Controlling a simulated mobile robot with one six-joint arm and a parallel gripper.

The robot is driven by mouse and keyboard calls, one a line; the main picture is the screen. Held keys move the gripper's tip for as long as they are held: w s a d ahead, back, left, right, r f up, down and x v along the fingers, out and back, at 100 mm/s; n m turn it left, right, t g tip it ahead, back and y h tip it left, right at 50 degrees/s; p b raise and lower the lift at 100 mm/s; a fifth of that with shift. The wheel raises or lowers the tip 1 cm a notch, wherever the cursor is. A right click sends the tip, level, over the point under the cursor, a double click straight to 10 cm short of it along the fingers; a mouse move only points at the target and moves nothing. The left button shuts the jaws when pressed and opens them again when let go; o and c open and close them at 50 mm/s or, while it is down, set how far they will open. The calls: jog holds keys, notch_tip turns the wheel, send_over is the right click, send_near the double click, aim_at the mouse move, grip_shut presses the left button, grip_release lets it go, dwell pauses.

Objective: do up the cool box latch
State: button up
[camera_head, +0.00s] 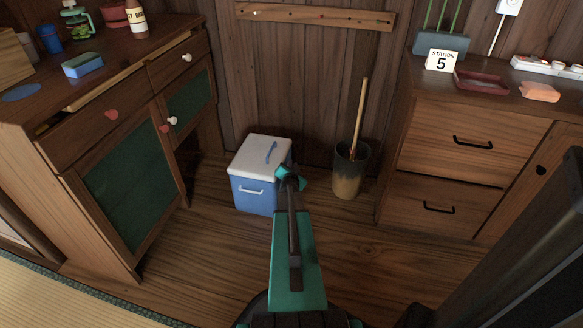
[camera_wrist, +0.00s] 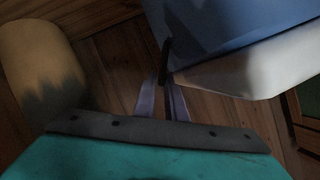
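The cool box (camera_head: 253,192) stands on the wooden floor against the back wall, with a blue body and a white lid (camera_head: 258,155) that looks down. In the wrist view its blue body (camera_wrist: 235,25) is at the upper right, with the white lid (camera_wrist: 255,72) below it. A small dark piece, apparently the latch (camera_wrist: 166,48), shows at the box's edge by the lid. My gripper (camera_wrist: 161,84) is just beside this piece, its pale fingers close together with a narrow gap. Whether they touch or hold the latch is unclear. In the head view my wrist hides the box's right side.
A bucket (camera_head: 347,180) with a wooden stick stands right of the box; it fills the left of the wrist view (camera_wrist: 35,70). A cabinet (camera_head: 125,190) stands at the left and a drawer unit (camera_head: 440,170) at the right. The floor in front is clear around my arm.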

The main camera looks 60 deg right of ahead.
grip_shut()
jog(key=p, duration=0.5)
jog(key=shift+w+d+r+n+p, duration=0.1)
jog(key=shift+w+r+n+p, duration=0.2)
jog(key=shift+p, duration=0.1)
jog(key=p, duration=0.3)
jog(key=shift+g+p, duration=0.3)
jog(key=shift+p, duration=0.05)
jog(key=shift+a+f+n+p, duration=0.1)
jog(key=shift+a+n+p, duration=0.15)
jog(key=shift+p, duration=0.7)
jog(key=shift+o, duration=1.1)
grip_release()
jog(key=shift+f, duration=0.1)
